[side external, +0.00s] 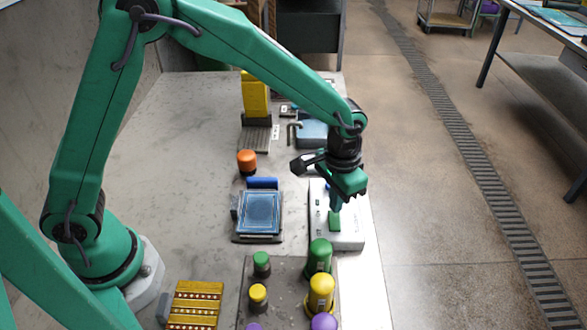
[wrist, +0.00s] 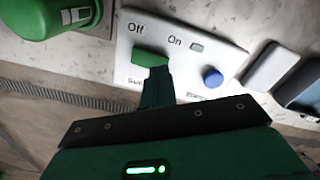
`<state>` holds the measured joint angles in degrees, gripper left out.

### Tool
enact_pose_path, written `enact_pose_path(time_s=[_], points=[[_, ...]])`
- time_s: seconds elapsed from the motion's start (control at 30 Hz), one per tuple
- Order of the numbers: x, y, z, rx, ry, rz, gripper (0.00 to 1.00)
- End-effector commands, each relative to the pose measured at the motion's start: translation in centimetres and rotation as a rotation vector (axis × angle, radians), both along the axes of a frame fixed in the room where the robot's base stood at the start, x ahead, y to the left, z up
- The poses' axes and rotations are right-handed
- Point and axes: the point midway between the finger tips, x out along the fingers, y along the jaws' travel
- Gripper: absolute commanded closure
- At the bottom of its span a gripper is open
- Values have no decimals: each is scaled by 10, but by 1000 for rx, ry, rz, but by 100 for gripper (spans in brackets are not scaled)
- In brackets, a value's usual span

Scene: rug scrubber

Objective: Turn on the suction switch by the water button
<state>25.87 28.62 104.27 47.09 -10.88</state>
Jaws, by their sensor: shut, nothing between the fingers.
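A white control panel (side external: 345,240) lies on the right side of the table, under my gripper. In the wrist view, the panel (wrist: 225,57) carries a green suction switch (wrist: 150,59), which sits on the side marked "Off". "On" is printed to its right, beside a small grey window (wrist: 197,46). A round blue button (wrist: 212,77) is right of the switch. My gripper (wrist: 156,77) is shut and empty, with its tips right at the switch's lower edge; I cannot tell whether they touch. The tips hide part of the lower label. The switch also shows in the side view (side external: 335,222).
Green (side external: 319,257) and yellow (side external: 321,293) bottle-like objects stand in front of the panel. A blue-topped device (side external: 259,213) is left of it. An orange knob (side external: 247,161) and a yellow block (side external: 255,95) are farther back.

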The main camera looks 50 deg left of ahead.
Motion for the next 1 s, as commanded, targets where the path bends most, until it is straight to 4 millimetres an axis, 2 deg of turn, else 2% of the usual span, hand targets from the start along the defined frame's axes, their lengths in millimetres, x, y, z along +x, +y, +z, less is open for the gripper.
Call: enact_pose_path(time_s=[1.0], points=[[0, 0, -11, 0, 1, 0, 100]])
